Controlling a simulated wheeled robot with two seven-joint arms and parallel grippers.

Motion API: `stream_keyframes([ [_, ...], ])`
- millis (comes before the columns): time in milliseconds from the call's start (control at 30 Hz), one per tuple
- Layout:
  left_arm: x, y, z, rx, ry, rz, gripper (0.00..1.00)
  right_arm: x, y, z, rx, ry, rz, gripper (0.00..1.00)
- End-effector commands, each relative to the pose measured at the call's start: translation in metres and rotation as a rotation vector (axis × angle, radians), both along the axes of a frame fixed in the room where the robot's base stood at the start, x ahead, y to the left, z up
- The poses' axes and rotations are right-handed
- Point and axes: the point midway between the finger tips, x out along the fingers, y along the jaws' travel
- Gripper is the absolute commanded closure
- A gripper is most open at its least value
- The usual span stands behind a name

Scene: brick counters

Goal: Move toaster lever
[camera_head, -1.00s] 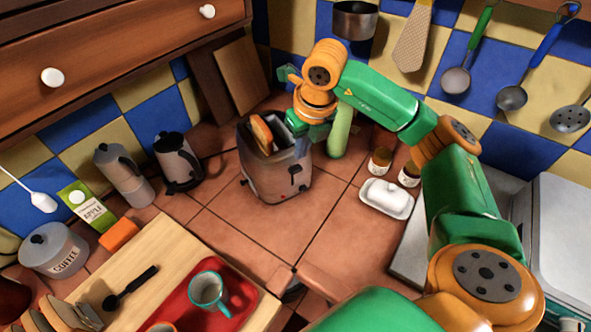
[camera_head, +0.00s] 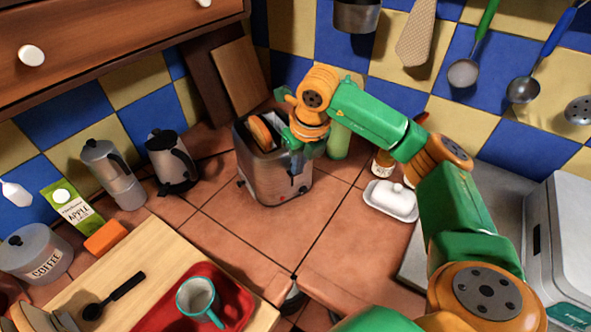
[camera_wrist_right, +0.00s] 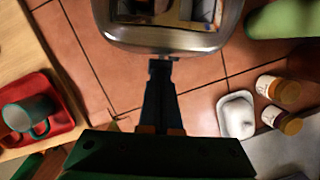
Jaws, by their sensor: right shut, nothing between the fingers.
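The metal toaster (camera_head: 265,180) stands on the tiled counter in the head view, with a slice of bread (camera_head: 260,133) poking out of one slot. Its dark lever (camera_head: 303,186) is on the side facing right. My right gripper (camera_head: 297,170) is shut and empty, pointing down right beside the toaster's lever side, above the lever. In the right wrist view the toaster (camera_wrist_right: 170,38) is at the top and the gripper's closed fingers (camera_wrist_right: 160,68) reach its near edge. I cannot tell whether they touch the lever. My left gripper is not in view.
A white butter dish (camera_head: 391,200) and jars (camera_wrist_right: 278,105) stand right of the toaster. A kettle (camera_head: 172,160) and moka pot (camera_head: 113,175) stand to the left. A red tray (camera_head: 240,304) with a teal mug (camera_head: 197,300) is in front. The tiles before the toaster are clear.

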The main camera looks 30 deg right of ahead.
Motion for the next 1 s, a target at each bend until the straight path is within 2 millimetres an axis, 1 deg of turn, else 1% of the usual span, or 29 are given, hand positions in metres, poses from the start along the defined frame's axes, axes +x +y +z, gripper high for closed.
stream_keyframes([
  [33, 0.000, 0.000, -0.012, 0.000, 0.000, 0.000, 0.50, 0.000, 0.000, -0.013, 0.000, 0.001, 0.000, 1.00],
  [333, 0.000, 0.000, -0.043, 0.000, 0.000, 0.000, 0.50, 0.000, 0.000, -0.050, 0.000, 0.001, 0.000, 1.00],
  [400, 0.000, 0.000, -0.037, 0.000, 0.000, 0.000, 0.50, 0.000, 0.000, -0.043, 0.001, 0.000, 0.000, 1.00],
  [533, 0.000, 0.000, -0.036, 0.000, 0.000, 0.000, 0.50, -0.002, 0.000, -0.042, 0.000, -0.001, 0.001, 1.00],
  [700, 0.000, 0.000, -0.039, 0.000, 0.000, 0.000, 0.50, -0.025, 0.001, -0.035, -0.001, 0.000, 0.000, 1.00],
  [767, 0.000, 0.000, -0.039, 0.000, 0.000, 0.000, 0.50, -0.029, 0.001, -0.033, -0.001, 0.000, 0.000, 1.00],
  [1000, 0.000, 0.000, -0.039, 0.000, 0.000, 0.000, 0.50, -0.030, 0.001, -0.032, 0.000, 0.000, 0.000, 1.00],
])
